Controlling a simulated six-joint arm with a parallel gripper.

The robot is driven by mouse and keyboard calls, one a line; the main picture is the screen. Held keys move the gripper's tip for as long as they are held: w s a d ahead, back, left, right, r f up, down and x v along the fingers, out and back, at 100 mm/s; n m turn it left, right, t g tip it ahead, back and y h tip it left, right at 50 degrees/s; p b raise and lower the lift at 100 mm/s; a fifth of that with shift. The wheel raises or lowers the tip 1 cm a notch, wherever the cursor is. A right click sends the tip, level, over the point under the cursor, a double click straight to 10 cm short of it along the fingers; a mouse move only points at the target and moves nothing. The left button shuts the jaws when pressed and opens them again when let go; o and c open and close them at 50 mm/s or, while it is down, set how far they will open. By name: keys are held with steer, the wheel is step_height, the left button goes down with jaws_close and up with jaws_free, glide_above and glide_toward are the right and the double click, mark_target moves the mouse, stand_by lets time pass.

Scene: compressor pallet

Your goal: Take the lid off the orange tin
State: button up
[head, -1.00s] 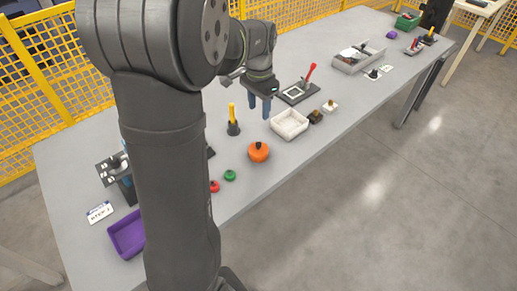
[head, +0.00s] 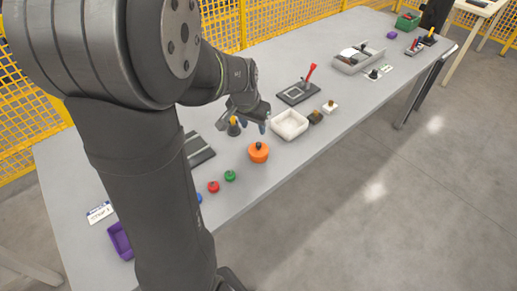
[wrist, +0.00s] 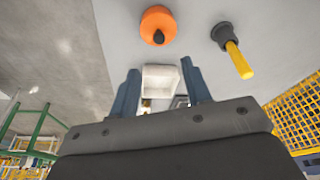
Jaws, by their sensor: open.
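The orange tin (head: 258,153) stands upright on the grey table, near its front edge, with a dark knob on top. It also shows at the top of the wrist view (wrist: 157,24), beyond my fingertips. My gripper (head: 254,127) is above the table, behind and slightly left of the tin in the head view, apart from it. In the wrist view its two blue fingers (wrist: 162,72) are spread with nothing between them in contact. I cannot make out the seam of the lid.
A yellow-handled tool (wrist: 238,58) stands close to my gripper. A white tray (head: 290,123) lies right of the tin. Green (head: 230,175) and red (head: 213,187) knobs lie left of it. A red-levered fixture (head: 298,92) stands behind the tray. The table (head: 240,205) is clear in front.

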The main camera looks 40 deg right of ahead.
mark_target(258, 144)
steer(key=x, duration=1.1)
steer(key=shift+f, duration=0.15)
steer(key=shift+c, duration=0.4)
jaws_close()
